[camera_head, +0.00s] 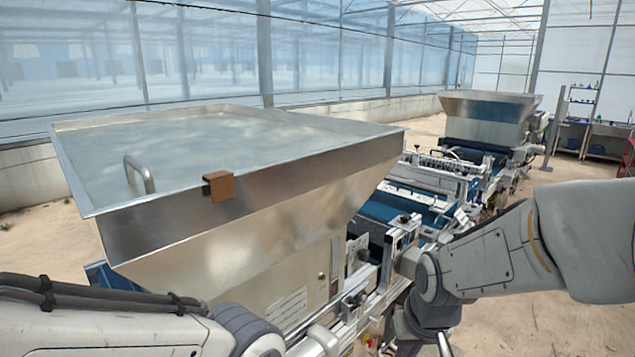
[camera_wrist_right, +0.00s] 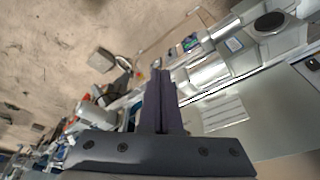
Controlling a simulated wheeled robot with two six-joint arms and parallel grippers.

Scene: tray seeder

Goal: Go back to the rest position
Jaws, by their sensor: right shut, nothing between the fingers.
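My right gripper (camera_wrist_right: 160,78) shows in the right wrist view with its dark fingers closed together and nothing between them. It hangs beside the metal side of the seeding machine, which lies beyond the fingers. In the head view my right arm comes in from the right and bends down beside the machine; its gripper is mostly cut off at the bottom edge. My left arm lies along the bottom left of the head view, below the front hopper (camera_head: 250,190). My left gripper is not seen.
The seeder line (camera_head: 440,185) runs back to a second hopper (camera_head: 490,115). Sandy floor (camera_head: 560,325) is open at the right. Shelves (camera_head: 582,105) stand far right.

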